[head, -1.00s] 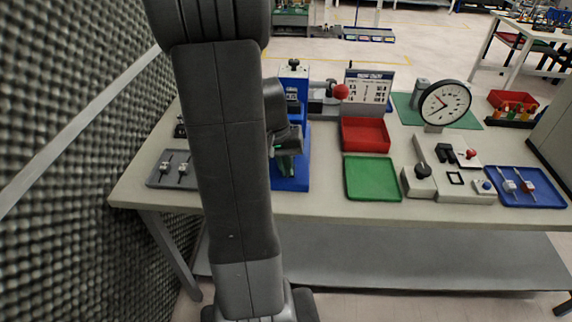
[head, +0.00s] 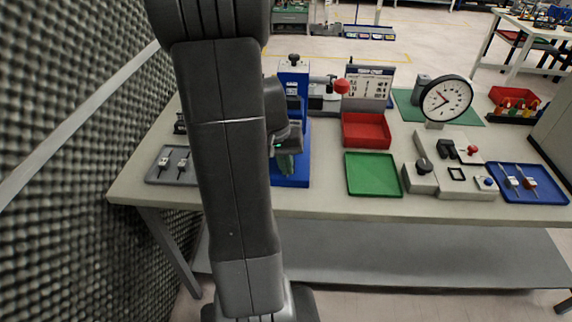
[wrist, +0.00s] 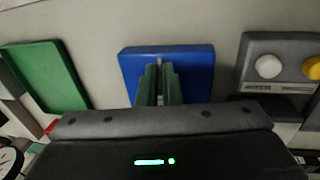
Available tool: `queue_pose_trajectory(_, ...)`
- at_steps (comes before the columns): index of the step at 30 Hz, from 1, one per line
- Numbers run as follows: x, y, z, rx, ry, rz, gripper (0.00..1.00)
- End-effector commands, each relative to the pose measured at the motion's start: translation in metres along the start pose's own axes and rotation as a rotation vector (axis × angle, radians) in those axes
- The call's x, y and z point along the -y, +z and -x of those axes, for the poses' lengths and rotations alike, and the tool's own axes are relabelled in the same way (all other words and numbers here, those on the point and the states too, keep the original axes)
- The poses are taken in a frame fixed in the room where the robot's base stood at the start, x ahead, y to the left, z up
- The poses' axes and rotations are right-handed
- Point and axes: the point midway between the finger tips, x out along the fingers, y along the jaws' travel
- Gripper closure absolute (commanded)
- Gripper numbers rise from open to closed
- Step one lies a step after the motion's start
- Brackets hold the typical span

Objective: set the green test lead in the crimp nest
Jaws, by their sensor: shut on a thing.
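My gripper (wrist: 159,78) points down over the blue base (wrist: 196,68) of a blue press. Its two green fingers are nearly together, shut on a thin pale piece, the test lead (wrist: 159,62), of which only a small end shows between the tips. Its green colour cannot be made out. In the head view my gripper (head: 287,164) is just in front of the blue press (head: 294,80), above its base (head: 291,182). The crimp nest is hidden by the fingers and arm, so I cannot tell whether the lead touches it.
A red-knobbed lever (head: 342,86) sticks out right of the press. A green tray (head: 373,174) and red bin (head: 366,130) stand to the right. A grey tray (head: 158,178) with leads is at left. The wrist view shows a grey box with knobs (wrist: 282,82) beside the base.

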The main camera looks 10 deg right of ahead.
Motion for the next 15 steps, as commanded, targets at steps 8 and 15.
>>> queue_pose_trajectory(8, 0.0016, 0.0001, -0.0082, 0.0, 0.0, 0.0, 1.0)
queue_pose_trajectory(15, 0.0015, 0.0, -0.0075, 0.0, 0.0, 0.0, 0.69)
